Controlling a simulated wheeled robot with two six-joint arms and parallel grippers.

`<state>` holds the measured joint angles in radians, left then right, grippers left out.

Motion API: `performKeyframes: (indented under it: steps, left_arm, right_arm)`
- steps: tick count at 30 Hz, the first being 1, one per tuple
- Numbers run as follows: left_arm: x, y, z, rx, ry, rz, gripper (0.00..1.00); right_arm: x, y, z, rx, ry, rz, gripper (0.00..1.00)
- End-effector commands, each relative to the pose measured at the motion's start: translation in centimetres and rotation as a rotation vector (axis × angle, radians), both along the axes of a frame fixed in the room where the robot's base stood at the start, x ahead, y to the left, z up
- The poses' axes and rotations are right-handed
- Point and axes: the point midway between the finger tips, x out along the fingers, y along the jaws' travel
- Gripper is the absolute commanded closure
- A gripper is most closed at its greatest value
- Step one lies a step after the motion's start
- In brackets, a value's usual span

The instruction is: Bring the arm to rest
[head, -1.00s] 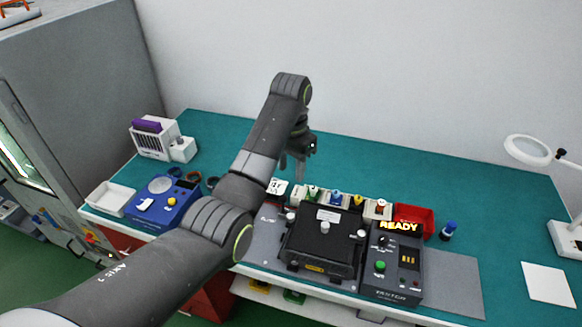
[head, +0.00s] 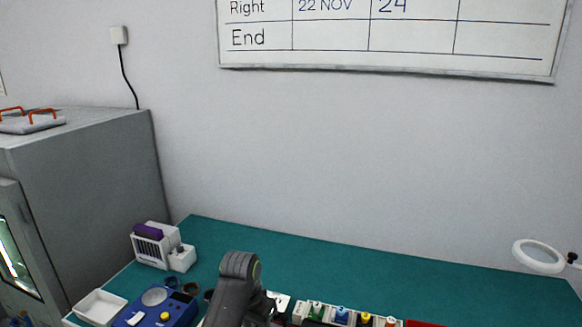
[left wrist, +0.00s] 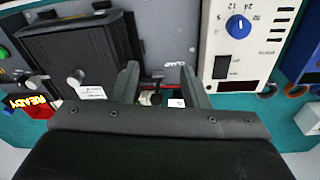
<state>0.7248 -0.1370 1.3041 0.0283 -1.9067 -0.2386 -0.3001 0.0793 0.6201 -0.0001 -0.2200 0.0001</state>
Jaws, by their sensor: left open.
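My left arm comes up from the bottom of the head view, with only its dark upper part in sight at the lower middle. My left gripper (left wrist: 160,85) shows in the left wrist view, its two dark fingers apart with nothing held between them. It is above the work surface, between a black box with silver knobs (left wrist: 80,55) and a white unit with a blue dial (left wrist: 240,40). My right gripper is in neither view.
A teal bench (head: 380,270) runs along the wall, its back part clear. A blue device (head: 160,305), a white tray (head: 100,307) and a white-and-purple unit (head: 155,247) stand at left. Several colored-top items stand at the bottom. A ring lamp (head: 538,257) is at right, a grey cabinet (head: 90,190) at left.

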Motion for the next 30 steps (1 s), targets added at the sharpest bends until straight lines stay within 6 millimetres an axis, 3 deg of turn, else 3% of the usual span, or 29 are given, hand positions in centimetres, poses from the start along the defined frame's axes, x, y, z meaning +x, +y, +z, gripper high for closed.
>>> performKeyframes:
  steps: [1,6,15,24,30]
  left_arm:
    - [-1.3,1.7,-1.8,-0.007,-0.006,0.041,0.59]
    - [-5.5,6.4,-6.1,-0.016,-0.043,0.167,0.59]
    - [-15.7,14.0,-10.5,0.015,-0.114,0.359,0.59]
    - [-26.9,19.5,-10.3,0.078,-0.189,0.492,0.59]
    - [-31.6,21.1,-8.7,0.108,-0.225,0.531,0.59]
  right_arm:
    - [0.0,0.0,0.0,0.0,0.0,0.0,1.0]
    - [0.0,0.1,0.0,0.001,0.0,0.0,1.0]
    - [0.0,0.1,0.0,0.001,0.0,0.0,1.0]
    - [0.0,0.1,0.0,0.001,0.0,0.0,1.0]
    - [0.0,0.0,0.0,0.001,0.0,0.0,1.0]
